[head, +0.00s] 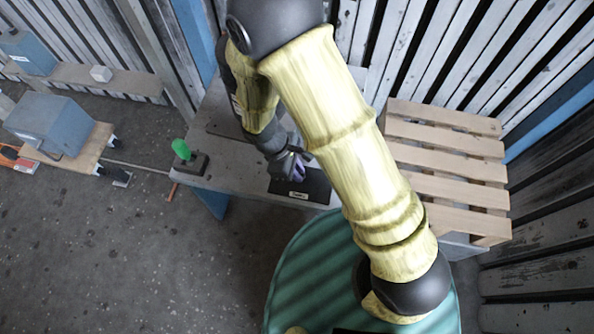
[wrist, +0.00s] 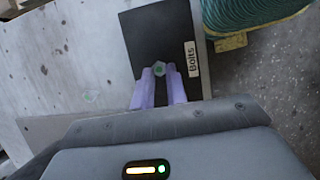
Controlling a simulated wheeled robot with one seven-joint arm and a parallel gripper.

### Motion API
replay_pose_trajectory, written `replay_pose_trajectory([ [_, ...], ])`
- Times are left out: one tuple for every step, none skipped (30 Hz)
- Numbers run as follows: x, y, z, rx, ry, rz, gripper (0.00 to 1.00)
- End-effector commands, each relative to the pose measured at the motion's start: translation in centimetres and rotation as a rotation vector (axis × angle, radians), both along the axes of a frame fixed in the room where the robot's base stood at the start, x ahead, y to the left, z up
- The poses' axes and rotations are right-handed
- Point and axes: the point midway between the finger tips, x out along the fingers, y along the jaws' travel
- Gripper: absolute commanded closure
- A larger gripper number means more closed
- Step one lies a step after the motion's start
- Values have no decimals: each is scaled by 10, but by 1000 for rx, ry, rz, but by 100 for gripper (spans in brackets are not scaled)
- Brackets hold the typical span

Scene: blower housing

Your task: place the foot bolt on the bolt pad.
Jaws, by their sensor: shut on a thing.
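My gripper (wrist: 160,88) shows two purple fingers in the wrist view, closed on the foot bolt (wrist: 159,69), a small greyish-green piece between the fingertips. The bolt pad (wrist: 150,30) is a black rectangle with a white "Bolts" label, lying on the grey table. In the wrist view the fingers and the bolt overlap the pad; I cannot tell whether the bolt touches it. In the head view my gripper (head: 298,170) is over the black pad (head: 316,187) near the table's front edge, and the bolt is hidden there.
A green knob-like piece on a dark base (head: 182,150) stands at the left of the grey table (head: 225,165). A wooden pallet (head: 445,150) is at the right. A ribbed teal round object (wrist: 245,12) lies beyond the table edge. A blue-grey box (head: 48,122) stands further left.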

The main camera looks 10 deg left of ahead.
Motion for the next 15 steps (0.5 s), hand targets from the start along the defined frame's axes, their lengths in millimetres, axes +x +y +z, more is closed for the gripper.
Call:
replay_pose_trajectory([
  [0,0,-6,-1,0,0,96],
  [0,0,-7,-1,0,0,96],
  [0,0,-7,0,0,0,96],
  [0,0,-7,0,0,-1,96],
  [0,0,-6,0,-1,-1,96],
  [0,0,-6,0,0,-1,96],
  [0,0,-6,0,0,-1,96],
  [0,0,-6,0,0,-1,96],
  [0,0,-6,0,0,-1,96],
  [0,0,-7,0,0,-1,96],
  [0,0,-8,0,0,-1,96],
  [0,0,-9,-1,0,0,96],
  [0,0,-10,-1,0,-1,96],
  [0,0,-9,0,0,-1,82],
  [0,0,-9,0,0,-1,74],
])
